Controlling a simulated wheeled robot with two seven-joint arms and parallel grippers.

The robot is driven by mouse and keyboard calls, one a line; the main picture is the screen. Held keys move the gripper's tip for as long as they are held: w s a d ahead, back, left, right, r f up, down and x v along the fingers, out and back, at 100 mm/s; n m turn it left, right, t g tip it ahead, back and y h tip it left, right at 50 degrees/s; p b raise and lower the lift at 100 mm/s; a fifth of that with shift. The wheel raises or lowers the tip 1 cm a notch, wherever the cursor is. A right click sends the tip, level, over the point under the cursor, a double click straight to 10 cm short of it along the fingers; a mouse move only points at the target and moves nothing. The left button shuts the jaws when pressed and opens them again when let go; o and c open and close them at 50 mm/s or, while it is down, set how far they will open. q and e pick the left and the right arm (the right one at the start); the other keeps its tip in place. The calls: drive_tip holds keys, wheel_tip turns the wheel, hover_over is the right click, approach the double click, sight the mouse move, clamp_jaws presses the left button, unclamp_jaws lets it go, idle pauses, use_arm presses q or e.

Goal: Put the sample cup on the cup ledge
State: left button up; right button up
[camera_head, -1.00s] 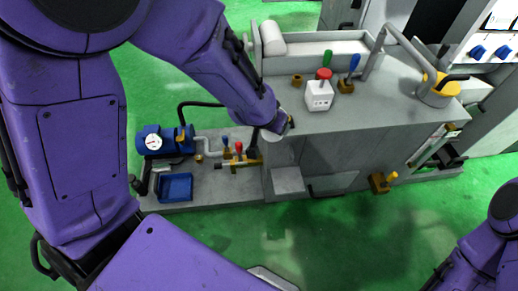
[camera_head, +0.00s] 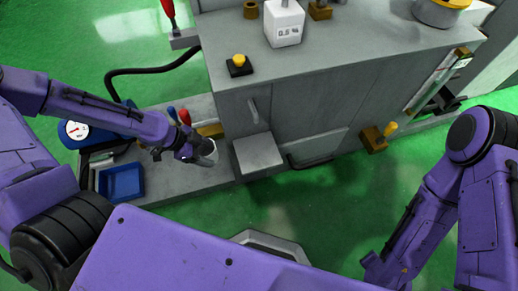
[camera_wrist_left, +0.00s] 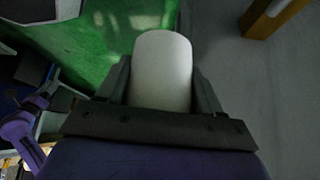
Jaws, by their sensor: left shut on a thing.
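The sample cup is a plain white, rounded cylinder (camera_head: 207,153). My left gripper (camera_head: 194,150) is shut on it, left of the small grey ledge (camera_head: 258,153) on the front of the machine cabinet. In the head view a gap shows between cup and ledge; the height difference is hard to tell. In the left wrist view the cup (camera_wrist_left: 162,68) sits between the two dark fingers of my left gripper (camera_wrist_left: 162,85). My right arm shows at the right, but its gripper is not visible.
A blue tray (camera_head: 121,183) and a pressure gauge (camera_head: 76,130) are at the left. Red and blue levers (camera_head: 184,117) stand close behind my left gripper. A yellow button (camera_head: 239,61) and a white cube (camera_head: 284,24) are on the cabinet top. Green floor in front is clear.

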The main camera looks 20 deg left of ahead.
use_arm(q)
drive_tip(key=w+d, duration=0.1)
drive_tip(key=d, duration=0.2)
drive_tip(key=w+d+b, duration=0.1)
drive_tip(key=w+d, duration=0.1)
drive_tip(key=d, duration=0.2)
drive_tip(key=w+d+b, duration=0.1)
drive_tip(key=w+d, duration=0.1)
drive_tip(key=d, duration=0.1)
drive_tip(key=shift+w+d, duration=0.2)
drive_tip(key=shift+d, duration=0.05)
drive_tip(key=d, duration=0.1)
drive_tip(key=w+d, duration=0.2)
drive_tip(key=d, duration=0.1)
drive_tip(key=shift+b, duration=0.4)
drive_tip(key=shift+f, duration=0.2)
drive_tip(key=shift+f, duration=0.2)
drive_tip(key=o, duration=1)
drive_tip(key=shift+w, duration=0.1)
drive_tip(key=shift+o, duration=0.2)
